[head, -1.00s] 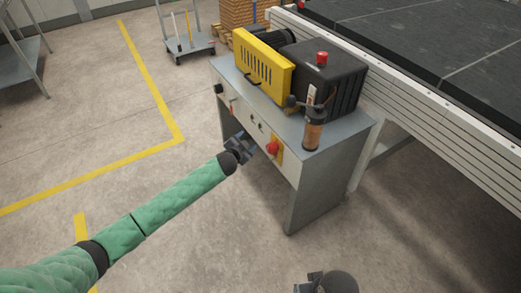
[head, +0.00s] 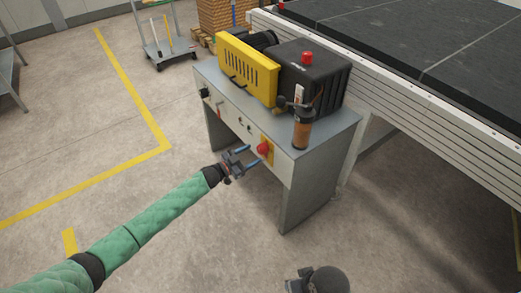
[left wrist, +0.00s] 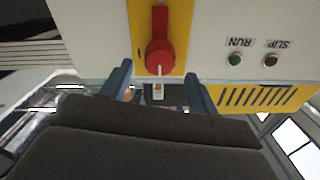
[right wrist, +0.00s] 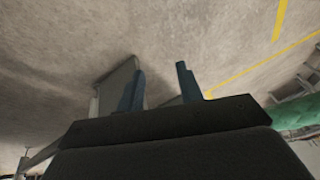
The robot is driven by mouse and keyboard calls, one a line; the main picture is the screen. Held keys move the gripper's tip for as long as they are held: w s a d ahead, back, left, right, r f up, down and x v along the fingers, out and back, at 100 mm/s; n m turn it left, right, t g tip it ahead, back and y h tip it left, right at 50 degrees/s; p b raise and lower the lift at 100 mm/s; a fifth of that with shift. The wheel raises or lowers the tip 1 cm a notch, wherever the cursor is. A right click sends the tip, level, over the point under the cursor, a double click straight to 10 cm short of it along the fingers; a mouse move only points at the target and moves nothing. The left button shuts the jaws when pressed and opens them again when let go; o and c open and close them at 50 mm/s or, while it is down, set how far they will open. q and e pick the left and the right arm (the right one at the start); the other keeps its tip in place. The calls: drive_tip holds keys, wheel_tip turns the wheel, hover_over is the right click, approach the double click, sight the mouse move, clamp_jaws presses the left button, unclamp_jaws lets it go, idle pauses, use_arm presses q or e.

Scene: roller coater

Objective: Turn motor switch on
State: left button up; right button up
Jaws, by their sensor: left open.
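The red rotary switch (head: 263,148) sits on a yellow plate (head: 268,159) on the front panel of the grey machine cabinet. In the left wrist view the red knob (left wrist: 160,55) has its grip bar running up and down the picture, with a white mark at its lower edge. My left gripper (head: 249,157) is open in front of the panel, its fingers pointing at the switch. In the left wrist view its fingers (left wrist: 157,72) show to either side of the knob, without visible contact. My right gripper (right wrist: 158,75) is open and empty over the floor.
The panel also has a green RUN light (left wrist: 234,60), a reddish SLIP light (left wrist: 270,61) and a black knob (head: 204,92). A yellow guard (head: 248,70) and black motor housing (head: 315,72) stand on the cabinet (head: 310,195). A conveyor (head: 410,90) is behind.

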sight(259, 151)
use_arm(q)
drive_tip(key=shift+p+x, duration=0.3)
drive_tip(key=shift+x, duration=2.4)
use_arm(e)
drive_tip(key=shift+s+d+r, duration=0.2)
drive_tip(key=shift+d+r, duration=0.35)
drive_tip(key=shift+r, duration=0.05)
use_arm(q)
drive_tip(key=c, duration=1)
use_arm(e)
drive_tip(key=shift+g, duration=0.3)
